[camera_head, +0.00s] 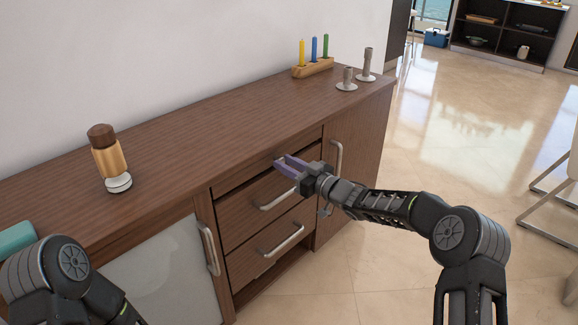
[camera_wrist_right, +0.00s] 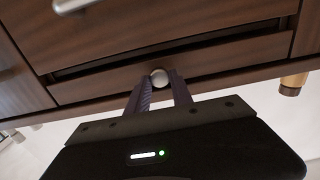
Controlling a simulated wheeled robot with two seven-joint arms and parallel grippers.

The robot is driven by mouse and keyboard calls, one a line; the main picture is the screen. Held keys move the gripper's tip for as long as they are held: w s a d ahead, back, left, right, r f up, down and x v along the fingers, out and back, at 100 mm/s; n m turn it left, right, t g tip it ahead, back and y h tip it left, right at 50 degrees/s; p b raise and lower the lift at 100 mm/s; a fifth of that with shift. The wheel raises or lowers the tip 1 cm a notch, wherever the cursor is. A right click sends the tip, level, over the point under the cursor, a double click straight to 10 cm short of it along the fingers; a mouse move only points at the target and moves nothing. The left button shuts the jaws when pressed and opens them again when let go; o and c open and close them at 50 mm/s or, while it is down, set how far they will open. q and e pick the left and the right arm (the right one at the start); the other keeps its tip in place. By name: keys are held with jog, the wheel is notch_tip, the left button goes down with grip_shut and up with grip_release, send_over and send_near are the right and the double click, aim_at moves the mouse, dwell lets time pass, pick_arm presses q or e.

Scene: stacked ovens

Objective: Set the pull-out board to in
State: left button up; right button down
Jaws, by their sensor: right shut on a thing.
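The pull-out board's front (camera_wrist_right: 225,62) appears as a wooden strip beside a dark slot in the right wrist view. A small pale round knob (camera_wrist_right: 159,78) sits on it, between the two purple fingers of my right gripper (camera_wrist_right: 161,88). My right gripper is shut on the knob; in the head view the gripper (camera_head: 284,162) is at the sideboard's front, just under the top's edge, and hides the knob. How far the board stands out is hard to tell. My left arm shows at the lower left, but its gripper is out of view.
The brown sideboard (camera_head: 200,150) has drawers with bar handles (camera_head: 283,240) below the gripper and a pale door (camera_head: 165,275) to the left. A jar (camera_head: 108,155), candle holders (camera_head: 347,80) and a block with coloured candles (camera_head: 313,68) stand on top.

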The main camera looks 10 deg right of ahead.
jog(key=shift+w+r, duration=0.1)
jog(key=shift+r, duration=0.05)
jog(key=c, duration=1.6)
grip_release()
jog(key=shift+a, duration=0.1)
jog(key=o, duration=0.3)
jog(key=shift+w+a, duration=0.15)
jog(key=shift+o, duration=0.7)
jog(key=v, duration=0.8)
jog(key=shift+p, duration=0.35)
